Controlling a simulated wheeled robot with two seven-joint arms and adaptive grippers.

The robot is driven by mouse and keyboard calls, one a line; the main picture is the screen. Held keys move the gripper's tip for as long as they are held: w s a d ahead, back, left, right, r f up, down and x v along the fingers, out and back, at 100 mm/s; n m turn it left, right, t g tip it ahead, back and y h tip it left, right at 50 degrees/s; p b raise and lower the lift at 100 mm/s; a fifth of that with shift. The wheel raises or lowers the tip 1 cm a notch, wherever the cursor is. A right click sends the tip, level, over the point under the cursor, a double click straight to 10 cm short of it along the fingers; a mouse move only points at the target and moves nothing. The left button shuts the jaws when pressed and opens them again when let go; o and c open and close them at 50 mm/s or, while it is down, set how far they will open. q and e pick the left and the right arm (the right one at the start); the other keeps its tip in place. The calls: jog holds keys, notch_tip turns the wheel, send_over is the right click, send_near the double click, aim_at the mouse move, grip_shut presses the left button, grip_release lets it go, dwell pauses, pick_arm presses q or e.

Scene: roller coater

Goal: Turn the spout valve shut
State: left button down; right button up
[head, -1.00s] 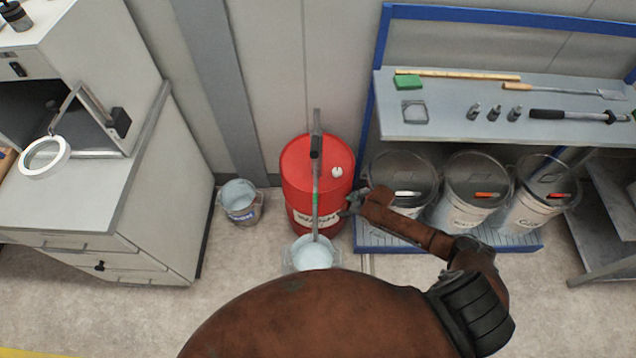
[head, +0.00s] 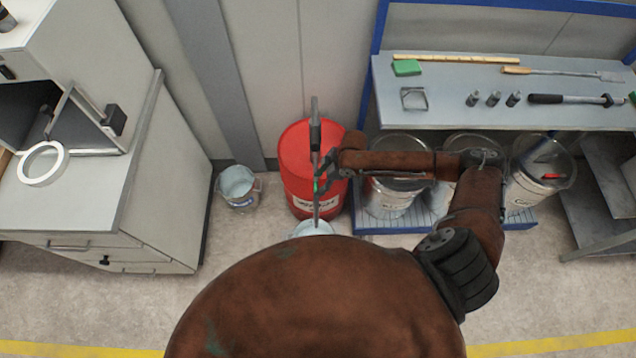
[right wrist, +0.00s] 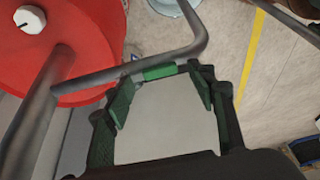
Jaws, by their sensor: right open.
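The red drum (head: 302,160) stands against the wall with a grey pipe (head: 316,108) rising in front of it. A bent grey pipe (right wrist: 130,72) crosses the right wrist view and carries a green piece (right wrist: 160,72), which I take as part of the spout valve; its exact setting I cannot tell. My right gripper (right wrist: 162,95) is open, its green-padded fingers on either side of the green piece, with no clear grip on it. In the head view the right gripper (head: 324,182) is beside the pipe. My left gripper is out of view.
A bucket (head: 310,229) sits under the pipe, mostly hidden by my body. Another bucket (head: 238,186) stands left of the drum. A cabinet (head: 140,190) is at the left.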

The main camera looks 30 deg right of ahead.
jog(key=shift+w+a+f, duration=0.1)
jog(key=shift+a+f, duration=0.15)
jog(key=shift+f, duration=0.35)
jog(key=shift+c, duration=1.3)
jog(key=c, duration=1.1)
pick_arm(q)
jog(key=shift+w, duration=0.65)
pick_arm(e)
grip_shut()
